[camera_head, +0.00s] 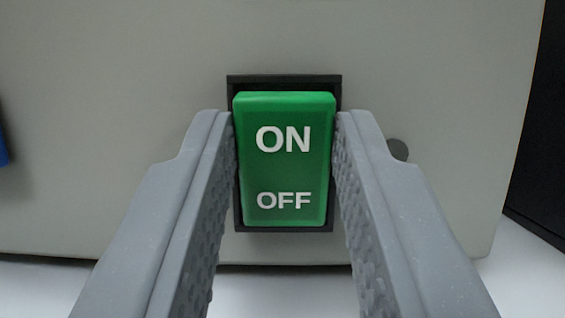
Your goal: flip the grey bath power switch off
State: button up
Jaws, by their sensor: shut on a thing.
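The green power switch (284,172) is a rocker with white ON above OFF, set in a black frame (284,82) on the front of the grey bath (120,60). I cannot tell for sure which end of the rocker is pressed in. My gripper (285,125) has one grey finger on each side of the switch, with the tips near its upper half. The fingers are shut on its sides. Their textured inner pads face the green rocker. The ON and OFF lettering is fully visible between the fingers.
A small dark round spot (398,150) is on the bath front, just right of the right finger. A blue thing (3,145) is cut off at the left edge. A dark object (545,150) stands at the right edge. A white surface (520,275) lies below the bath.

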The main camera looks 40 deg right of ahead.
jog(key=shift+a, duration=0.1)
jog(key=o, duration=1)
jog(key=shift+f, duration=0.1)
jog(key=p+v, duration=0.1)
jog(key=v, duration=1.2)
jog(key=shift+s+a+f+p, duration=0.2)
jog(key=shift+s+p, duration=0.05)
jog(key=shift+p, duration=0.1)
jog(key=shift+w, duration=0.1)
